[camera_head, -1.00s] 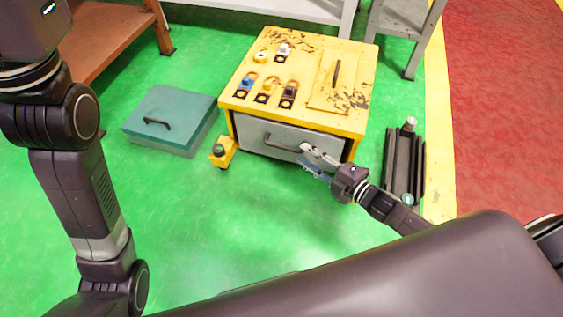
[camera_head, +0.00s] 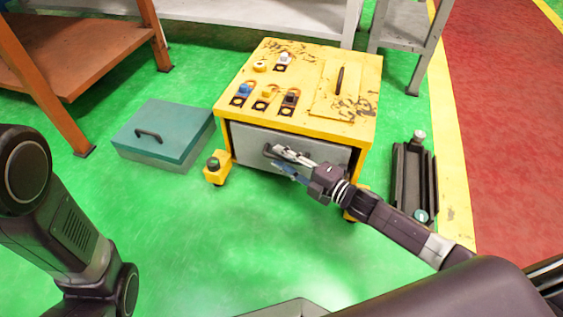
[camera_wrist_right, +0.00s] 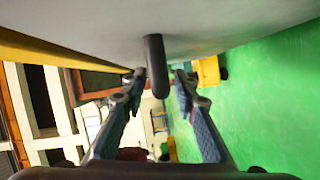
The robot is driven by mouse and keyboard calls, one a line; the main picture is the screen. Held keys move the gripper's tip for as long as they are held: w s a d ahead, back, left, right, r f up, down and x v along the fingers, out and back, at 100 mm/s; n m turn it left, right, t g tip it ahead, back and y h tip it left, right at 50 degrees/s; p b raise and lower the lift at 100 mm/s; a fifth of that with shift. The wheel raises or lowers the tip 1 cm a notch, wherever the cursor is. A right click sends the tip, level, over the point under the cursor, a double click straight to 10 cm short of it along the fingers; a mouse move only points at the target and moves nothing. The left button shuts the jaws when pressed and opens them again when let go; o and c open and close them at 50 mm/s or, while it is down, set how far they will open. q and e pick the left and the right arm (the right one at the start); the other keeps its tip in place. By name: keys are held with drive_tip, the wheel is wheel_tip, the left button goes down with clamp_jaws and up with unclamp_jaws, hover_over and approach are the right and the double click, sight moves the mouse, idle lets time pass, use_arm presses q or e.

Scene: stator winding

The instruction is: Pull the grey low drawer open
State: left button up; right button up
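The grey drawer (camera_head: 245,140) is in the lower front of a yellow cabinet (camera_head: 330,127) and looks shut. Its dark bar handle (camera_head: 267,150) is partly hidden behind my right gripper (camera_head: 281,158), which reaches the drawer front from the right. In the right wrist view, the handle (camera_wrist_right: 156,65) sticks out from the grey drawer front (camera_wrist_right: 215,18) between the two fingers of my right gripper (camera_wrist_right: 160,82). The fingers are open with a gap on each side of the handle. My left gripper is out of view; only its arm shows at the left.
A teal box (camera_head: 170,135) lies on the floor left of the cabinet. A black rail-like part (camera_head: 414,180) lies to the right. Green floor in front is clear.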

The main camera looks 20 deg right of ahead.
drive_tip(key=shift+w+a, duration=0.1)
drive_tip(key=shift+w, duration=0.05)
drive_tip(key=shift+c, duration=0.4)
clamp_jaws()
